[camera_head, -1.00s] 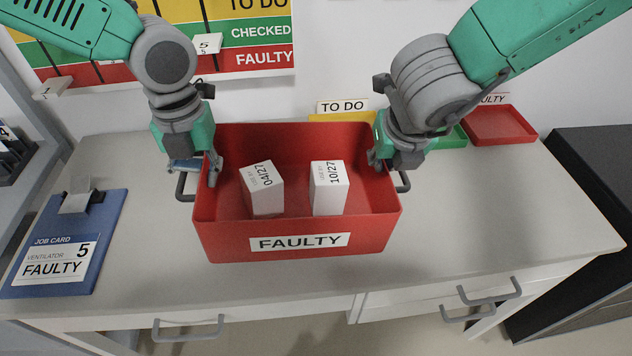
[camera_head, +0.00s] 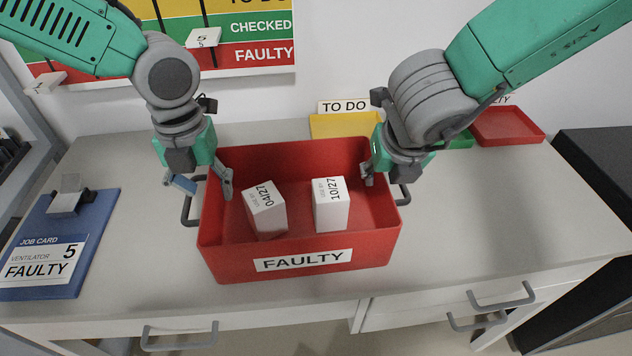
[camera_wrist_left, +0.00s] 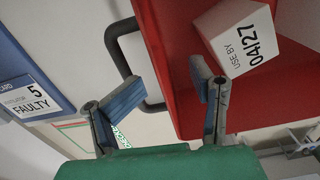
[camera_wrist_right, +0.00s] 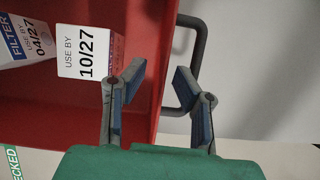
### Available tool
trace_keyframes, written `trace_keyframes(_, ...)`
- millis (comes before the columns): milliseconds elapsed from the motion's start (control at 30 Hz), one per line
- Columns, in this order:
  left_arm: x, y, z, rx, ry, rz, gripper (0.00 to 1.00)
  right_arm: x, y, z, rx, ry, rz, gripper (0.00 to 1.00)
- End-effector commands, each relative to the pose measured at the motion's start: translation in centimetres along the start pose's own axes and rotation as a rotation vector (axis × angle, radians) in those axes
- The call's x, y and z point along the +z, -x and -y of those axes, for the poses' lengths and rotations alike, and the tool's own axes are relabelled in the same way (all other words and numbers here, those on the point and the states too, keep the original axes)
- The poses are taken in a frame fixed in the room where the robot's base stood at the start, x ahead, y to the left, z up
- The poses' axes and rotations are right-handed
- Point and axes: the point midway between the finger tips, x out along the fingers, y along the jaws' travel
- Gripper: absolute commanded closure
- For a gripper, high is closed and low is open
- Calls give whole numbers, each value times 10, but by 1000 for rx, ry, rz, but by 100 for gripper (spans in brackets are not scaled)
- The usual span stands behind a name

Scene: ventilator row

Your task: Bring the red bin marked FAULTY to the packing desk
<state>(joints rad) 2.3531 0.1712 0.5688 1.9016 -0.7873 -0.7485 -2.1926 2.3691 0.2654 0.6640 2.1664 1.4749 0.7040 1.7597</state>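The red bin marked FAULTY (camera_head: 222,258) appears to stand on a pale worktop, label facing me, with a dark grey handle on each side. Two white cartons, 04/27 (camera_head: 266,210) and 10/27 (camera_head: 331,204), are inside. My left gripper (camera_head: 205,184) is at the bin's left side; in the left wrist view its open fingers (camera_wrist_left: 165,95) are spread either side of the wall. My right gripper (camera_head: 382,170) is at the right side; in the right wrist view its fingers (camera_wrist_right: 158,90) are apart, one over the inside and one near the handle (camera_wrist_right: 200,50). Neither visibly pinches anything.
A blue clipboard (camera_head: 38,285) with a FAULTY job card lies left. Yellow (camera_head: 345,125), green and red (camera_head: 510,128) trays stand at the back. The worktop (camera_head: 500,210) right of the bin is clear. Drawer handles (camera_head: 180,337) project below the front edge.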

Motion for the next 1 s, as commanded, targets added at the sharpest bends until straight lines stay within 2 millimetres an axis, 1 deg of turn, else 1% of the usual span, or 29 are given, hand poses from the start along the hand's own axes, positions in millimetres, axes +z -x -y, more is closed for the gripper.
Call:
trace_keyframes(167, 1, 4, -1, 1, 3, 1, 51, 0, -1, 1, -3, -1, -2, 74)
trace_keyframes(267, 2, 15, -1, 0, 4, 4, 51, -1, -1, 2, -4, -1, -3, 74)
trace_keyframes(367, 2, 35, -1, -1, 4, 5, 51, -1, -1, 2, -4, -2, -3, 74)
trace_keyframes(500, 1, 65, 0, -1, 2, 4, 51, -1, -1, 2, -5, -2, -3, 74)
trace_keyframes(700, 2, 101, 0, 0, 1, 3, 51, -1, -1, 2, -5, -2, -4, 74)
trace_keyframes(867, 2, 116, 1, 0, 1, 1, 51, -1, -1, 2, -5, -2, -4, 74)
trace_keyframes(967, 1, 119, 1, 0, 1, 0, 51, 0, 4, 2, -5, -3, -3, 74)
trace_keyframes(1000, 1, 120, 1, 0, 1, 0, 51, 0, 8, 2, -5, -3, -2, 74)
